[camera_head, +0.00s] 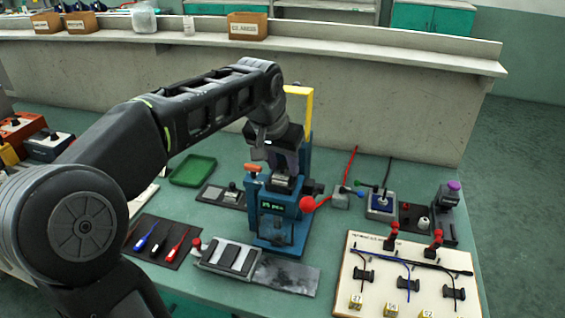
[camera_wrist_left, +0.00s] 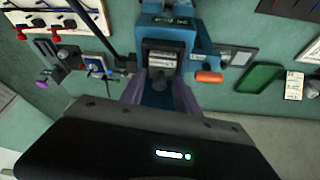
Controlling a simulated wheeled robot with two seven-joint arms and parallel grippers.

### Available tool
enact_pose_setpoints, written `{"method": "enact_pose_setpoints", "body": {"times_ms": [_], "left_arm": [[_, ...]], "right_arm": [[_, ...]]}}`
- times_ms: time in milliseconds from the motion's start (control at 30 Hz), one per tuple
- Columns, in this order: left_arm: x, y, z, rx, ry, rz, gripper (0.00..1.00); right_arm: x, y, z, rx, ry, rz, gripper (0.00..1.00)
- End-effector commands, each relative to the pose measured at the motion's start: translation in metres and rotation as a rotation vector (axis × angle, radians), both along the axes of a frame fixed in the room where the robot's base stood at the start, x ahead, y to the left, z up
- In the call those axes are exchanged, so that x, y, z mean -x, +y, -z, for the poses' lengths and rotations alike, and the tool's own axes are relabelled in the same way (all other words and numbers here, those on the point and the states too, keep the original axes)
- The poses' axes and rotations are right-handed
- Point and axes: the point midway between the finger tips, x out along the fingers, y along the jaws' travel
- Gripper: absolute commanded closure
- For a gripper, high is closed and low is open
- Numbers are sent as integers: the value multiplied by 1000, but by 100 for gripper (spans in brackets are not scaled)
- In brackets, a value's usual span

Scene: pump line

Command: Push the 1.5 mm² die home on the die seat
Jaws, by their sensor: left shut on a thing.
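The 1.5 mm² die appears as a small grey metal block (camera_head: 283,183) at the top of the blue press (camera_head: 279,230). In the left wrist view the block (camera_wrist_left: 162,59) lies at the tips of my fingers. My left gripper (camera_head: 285,170) points down over the press and is shut on the die; the wrist view shows its two purple-grey fingers (camera_wrist_left: 160,80) on either side. The die seat is hidden under the die and fingers, so I cannot tell how far in it sits. My right gripper is not in view.
The press has an orange-ended handle (camera_head: 254,168), a red ball (camera_head: 308,203) and a yellow bracket (camera_head: 304,92). A grey die tray (camera_head: 222,195) and green tray (camera_head: 193,170) stand left. A wire board (camera_head: 400,275) lies right. A low wall (camera_head: 380,105) closes the back.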

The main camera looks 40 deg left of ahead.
Motion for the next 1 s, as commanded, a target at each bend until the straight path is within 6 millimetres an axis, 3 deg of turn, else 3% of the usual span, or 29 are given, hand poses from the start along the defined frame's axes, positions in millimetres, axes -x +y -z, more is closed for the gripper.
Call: {"method": "enact_pose_setpoints", "body": {"times_ms": [333,367,667,833,1000], "left_arm": [[0,0,2,0,1,0,100],[0,0,2,0,1,0,61],[0,0,2,0,1,0,37],[0,0,2,0,2,0,37],[0,0,3,1,3,0,30]], "right_arm": [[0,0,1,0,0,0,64],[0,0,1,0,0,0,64],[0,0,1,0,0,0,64],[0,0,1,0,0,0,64],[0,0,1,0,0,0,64]]}}
